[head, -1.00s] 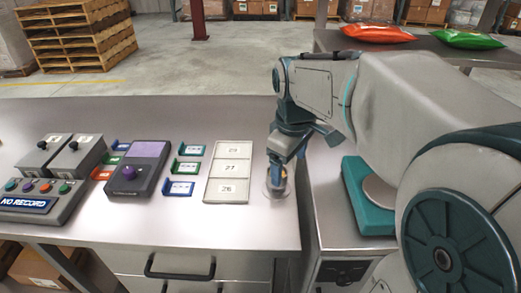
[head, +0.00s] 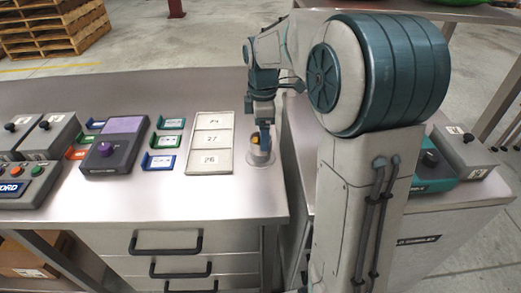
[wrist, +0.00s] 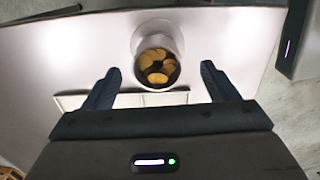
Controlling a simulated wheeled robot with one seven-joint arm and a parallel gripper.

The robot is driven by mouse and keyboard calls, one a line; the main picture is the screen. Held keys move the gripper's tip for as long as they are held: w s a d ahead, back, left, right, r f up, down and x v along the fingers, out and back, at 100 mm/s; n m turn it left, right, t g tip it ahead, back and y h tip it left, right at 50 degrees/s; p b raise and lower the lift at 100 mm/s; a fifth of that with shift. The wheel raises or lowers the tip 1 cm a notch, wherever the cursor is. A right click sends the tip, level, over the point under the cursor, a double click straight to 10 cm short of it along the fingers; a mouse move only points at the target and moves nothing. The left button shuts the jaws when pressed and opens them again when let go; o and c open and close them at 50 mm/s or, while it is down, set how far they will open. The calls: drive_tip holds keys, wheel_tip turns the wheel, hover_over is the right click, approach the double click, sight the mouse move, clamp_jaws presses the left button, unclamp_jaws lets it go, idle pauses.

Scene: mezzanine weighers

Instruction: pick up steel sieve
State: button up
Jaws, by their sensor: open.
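A round, pale metal vessel, which I take to be the steel sieve (head: 262,158), stands near the right end of the steel bench. In the wrist view the sieve (wrist: 137,40) is upright, with several yellow-orange pieces lying in its dark inside. My gripper (head: 264,133) is over the sieve and partly hides it in the head view. In the wrist view my gripper (wrist: 160,75) has its two fingers spread wide, with the sieve ahead of and between them, touching neither. Nothing is held.
A pale tray numbered 27 and 26 (head: 230,143) lies left of the sieve. A purple-topped device (head: 112,148), coloured holders (head: 158,163) and grey boxes (head: 55,133) stand further left. The bench's right edge is close to the sieve. A teal-based unit (head: 442,166) is beyond the gap.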

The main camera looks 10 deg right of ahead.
sight(257, 158)
drive_tip(key=shift+w+a+f, duration=0.1)
drive_tip(key=shift+f, duration=1.45)
drive_tip(key=shift+w+a+f, duration=0.1)
drive_tip(key=shift+f, duration=1.45)
drive_tip(key=c, duration=1.3)
drive_tip(key=shift+r, duration=0.1)
